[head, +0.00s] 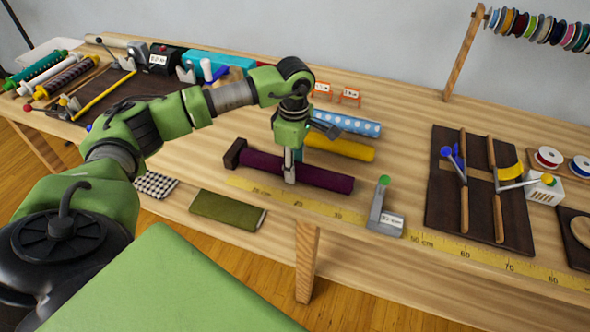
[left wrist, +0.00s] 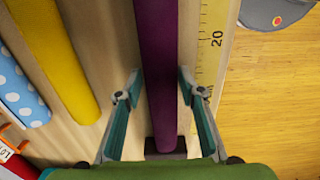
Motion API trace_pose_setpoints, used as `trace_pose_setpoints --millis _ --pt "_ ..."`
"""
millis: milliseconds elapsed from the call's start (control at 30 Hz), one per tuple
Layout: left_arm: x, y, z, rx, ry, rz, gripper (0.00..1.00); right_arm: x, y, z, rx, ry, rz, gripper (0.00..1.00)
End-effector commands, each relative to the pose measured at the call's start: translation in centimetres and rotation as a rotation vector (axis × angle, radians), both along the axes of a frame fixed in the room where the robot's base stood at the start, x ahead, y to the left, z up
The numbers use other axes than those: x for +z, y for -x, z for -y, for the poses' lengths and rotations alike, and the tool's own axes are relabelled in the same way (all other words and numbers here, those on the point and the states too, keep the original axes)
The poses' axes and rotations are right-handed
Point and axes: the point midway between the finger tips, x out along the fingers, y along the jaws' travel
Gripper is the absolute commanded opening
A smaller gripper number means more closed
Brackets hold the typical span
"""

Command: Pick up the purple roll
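The purple roll (head: 325,178) lies on the wooden table beside the yellow measuring tape, with a dark brown block at its left end. My left gripper (head: 289,176) points down over its middle. In the left wrist view the purple roll (left wrist: 157,40) runs between the two spread fingers of the left gripper (left wrist: 159,85), one on each side. The fingers look slightly apart from the roll; contact is not clear. My right gripper is in neither view.
A yellow roll (head: 340,147) and a blue dotted roll (head: 348,123) lie just behind. A grey stand with a green knob (head: 384,212) is to the right. A dark board with sticks (head: 479,195) lies further right. A green folded cloth (head: 227,210) is on a lower shelf.

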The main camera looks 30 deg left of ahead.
Motion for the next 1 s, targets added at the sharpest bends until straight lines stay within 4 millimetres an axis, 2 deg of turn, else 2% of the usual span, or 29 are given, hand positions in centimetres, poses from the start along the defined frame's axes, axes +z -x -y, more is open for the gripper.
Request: trace_pose_setpoints --millis 267,467,567,833,867,900,1000 --pt "0.1 0.0 0.0 0.000 0.000 0.001 0.10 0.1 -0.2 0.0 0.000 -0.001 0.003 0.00" --pt "1.3 0.0 0.0 0.000 0.000 0.001 0.10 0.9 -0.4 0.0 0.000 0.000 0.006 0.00" --pt "2.6 0.0 0.0 0.000 0.000 0.002 0.10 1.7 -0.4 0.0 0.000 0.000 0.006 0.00" --pt "7.7 -0.1 0.0 0.000 0.001 0.002 0.10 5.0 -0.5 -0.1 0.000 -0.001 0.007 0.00" --pt "8.0 0.1 0.0 0.000 0.000 0.001 0.10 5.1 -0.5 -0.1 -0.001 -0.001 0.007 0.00" --pt "7.1 1.1 0.1 -0.002 -0.001 -0.002 0.10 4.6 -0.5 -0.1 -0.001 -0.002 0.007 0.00" --pt "7.1 3.1 0.6 -0.004 -0.003 -0.002 0.10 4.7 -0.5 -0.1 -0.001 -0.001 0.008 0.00"
